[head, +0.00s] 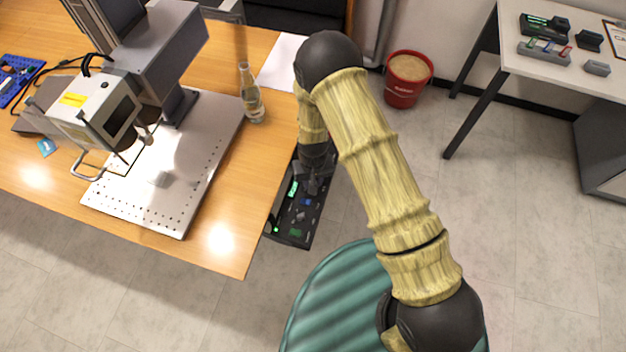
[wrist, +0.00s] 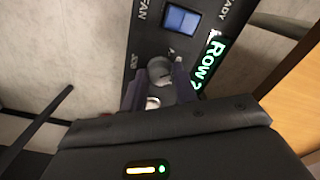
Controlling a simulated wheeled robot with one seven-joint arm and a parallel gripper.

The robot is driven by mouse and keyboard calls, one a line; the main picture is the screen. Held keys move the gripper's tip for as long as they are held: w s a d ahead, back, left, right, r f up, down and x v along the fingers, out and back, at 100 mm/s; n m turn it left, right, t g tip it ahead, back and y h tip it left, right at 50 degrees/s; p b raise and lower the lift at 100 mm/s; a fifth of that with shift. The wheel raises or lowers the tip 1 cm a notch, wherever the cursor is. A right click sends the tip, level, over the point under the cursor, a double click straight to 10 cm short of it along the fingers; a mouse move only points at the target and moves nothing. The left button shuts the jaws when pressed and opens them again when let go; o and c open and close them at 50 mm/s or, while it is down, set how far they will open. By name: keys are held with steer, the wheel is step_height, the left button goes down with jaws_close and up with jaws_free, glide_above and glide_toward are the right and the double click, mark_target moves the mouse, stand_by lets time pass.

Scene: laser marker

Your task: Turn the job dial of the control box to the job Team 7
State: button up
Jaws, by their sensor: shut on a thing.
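The control box (head: 296,222) is a dark panel beside the table's right edge in the head view, with green lights and a blue button. In the wrist view, its panel has a grey round job dial (wrist: 159,71), beside lettering that seems to read JOB. My gripper (wrist: 160,82) has its two dark fingers on either side of the dial, shut on it. The lit display (wrist: 208,62) shows green text reading "Row" and a cut-off character. A blue rocker switch (wrist: 181,20) sits near the word FAN. In the head view, my arm hides part of the box.
The wooden table (head: 225,255) holds the laser marker (head: 98,105), its perforated metal plate (head: 215,140) and a glass bottle (head: 251,100) near the box. A red bucket (head: 403,92) stands on the floor. A second table (head: 570,78) with small devices is at the right.

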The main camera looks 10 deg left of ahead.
steer(key=shift+m, duration=2.1)
steer(key=o, duration=1)
steer(key=shift+c, duration=0.2)
step_height(320, 180, up, 17)
steer(key=shift+r+b, duration=0.2)
steer(key=shift+b, duration=0.2)
